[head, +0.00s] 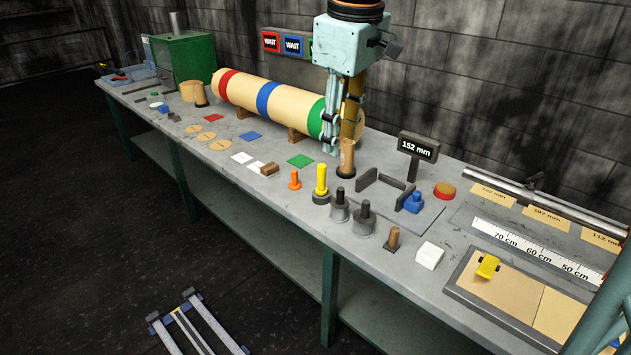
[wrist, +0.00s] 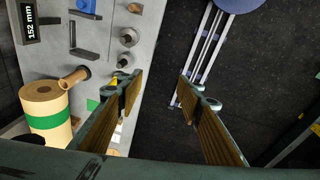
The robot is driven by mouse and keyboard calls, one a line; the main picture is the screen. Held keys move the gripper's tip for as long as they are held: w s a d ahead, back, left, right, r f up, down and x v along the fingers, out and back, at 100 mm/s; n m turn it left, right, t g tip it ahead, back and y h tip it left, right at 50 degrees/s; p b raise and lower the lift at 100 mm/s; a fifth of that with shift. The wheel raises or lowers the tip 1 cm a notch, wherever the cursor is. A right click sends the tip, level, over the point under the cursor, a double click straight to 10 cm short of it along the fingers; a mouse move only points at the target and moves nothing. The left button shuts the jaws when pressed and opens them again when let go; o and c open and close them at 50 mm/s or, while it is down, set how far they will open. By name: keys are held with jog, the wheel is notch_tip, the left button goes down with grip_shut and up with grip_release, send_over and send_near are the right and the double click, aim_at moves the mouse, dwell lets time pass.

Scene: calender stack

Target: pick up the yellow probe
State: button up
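The yellow probe (head: 321,178) is a tall yellow peg standing upright in a dark round base near the bench's front edge in the head view. In the wrist view only a bit of yellow (wrist: 114,82) shows, partly hidden by the left finger. My gripper (head: 340,145) hangs pointing down above the bench, by the green-banded end of the large roll and behind the probe. In the wrist view my gripper (wrist: 161,82) is open, with its brown-padded fingers wide apart and nothing between them.
A shorter orange peg (head: 295,180) stands left of the probe. Two grey weights with black knobs (head: 363,220) stand at its right. A brown cylinder (head: 346,155) stands upright near my fingers. The banded roll (head: 285,104) lies behind. Dark floor (wrist: 255,90) lies beyond the bench edge.

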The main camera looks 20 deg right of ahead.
jog(key=w+d+f+n+g+p, duration=0.1)
jog(key=w+f+n+p, duration=0.15)
jog(key=w, duration=0.65)
jog(key=w+d+f+n+p, duration=0.2)
jog(key=w+f, duration=0.1)
jog(key=w, duration=0.5)
jog(key=n+g+p, duration=0.1)
jog(key=n+p, duration=0.3)
send_over(322, 165)
jog(key=f, duration=1.2)
jog(key=shift+s+a+f, duration=0.1)
jog(key=shift+s+f, duration=0.2)
jog(key=shift+f, duration=0.05)
jog(key=shift+w+f, duration=0.25)
jog(key=shift+f, duration=0.05)
jog(key=shift+f, duration=0.1)
jog(key=shift+f, duration=4.25)
jog(key=shift+f, duration=2.55)
jog(key=shift+c, duration=0.5)
